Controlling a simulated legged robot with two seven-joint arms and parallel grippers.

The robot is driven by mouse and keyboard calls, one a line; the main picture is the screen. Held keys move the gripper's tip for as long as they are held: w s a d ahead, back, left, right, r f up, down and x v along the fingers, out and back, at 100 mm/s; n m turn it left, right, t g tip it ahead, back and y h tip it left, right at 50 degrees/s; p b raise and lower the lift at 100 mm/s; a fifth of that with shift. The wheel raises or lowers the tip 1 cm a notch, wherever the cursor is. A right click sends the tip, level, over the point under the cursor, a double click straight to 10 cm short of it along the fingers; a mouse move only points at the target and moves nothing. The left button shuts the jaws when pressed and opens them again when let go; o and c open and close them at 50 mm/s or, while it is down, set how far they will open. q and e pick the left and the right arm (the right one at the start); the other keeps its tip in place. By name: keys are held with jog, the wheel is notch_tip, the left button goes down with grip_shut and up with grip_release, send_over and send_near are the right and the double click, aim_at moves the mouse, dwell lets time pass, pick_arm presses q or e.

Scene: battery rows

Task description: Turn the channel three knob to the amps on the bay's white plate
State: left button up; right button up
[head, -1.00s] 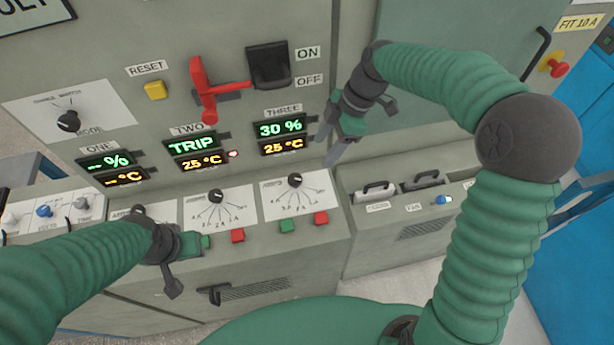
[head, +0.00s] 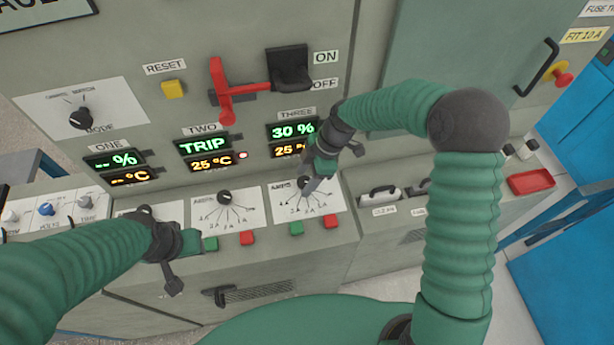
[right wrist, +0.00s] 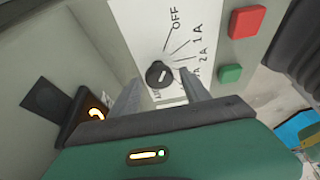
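The channel three knob (right wrist: 160,74) is a small dark round knob on a white dial plate (right wrist: 150,20). The dial is marked OFF, 1A, 2A and further values that are partly hidden. My right gripper (right wrist: 163,98) is open, its two fingers spread toward either side of the knob with no clear contact. In the head view my right gripper (head: 312,188) covers much of the knob on the three dial. The knob's pointer setting is hard to read. My left gripper (head: 178,262) hangs by the channel one dial; its finger opening is unclear. No white plate with readable amps shows on the bay.
Green (head: 296,229) and red (head: 331,221) buttons sit just below the three dial. Above are the channel three display (head: 293,130), red lever (head: 222,90) and yellow reset button (head: 173,89). A yellow FIT 10 A label (head: 584,35) and a red tray (head: 531,182) are at right.

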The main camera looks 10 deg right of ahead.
jog(key=shift+a, duration=0.45)
jog(key=c, duration=0.5)
jog(key=shift+d, duration=0.1)
jog(key=shift+c, duration=1.1)
jog(key=shift+w+d+f, duration=0.1)
jog(key=shift+d, duration=0.5)
grip_shut()
pick_arm(q)
jog(key=shift+a, duration=0.25)
jog(key=shift+a+f, duration=0.1)
pick_arm(e)
jog(key=shift+m, duration=0.3)
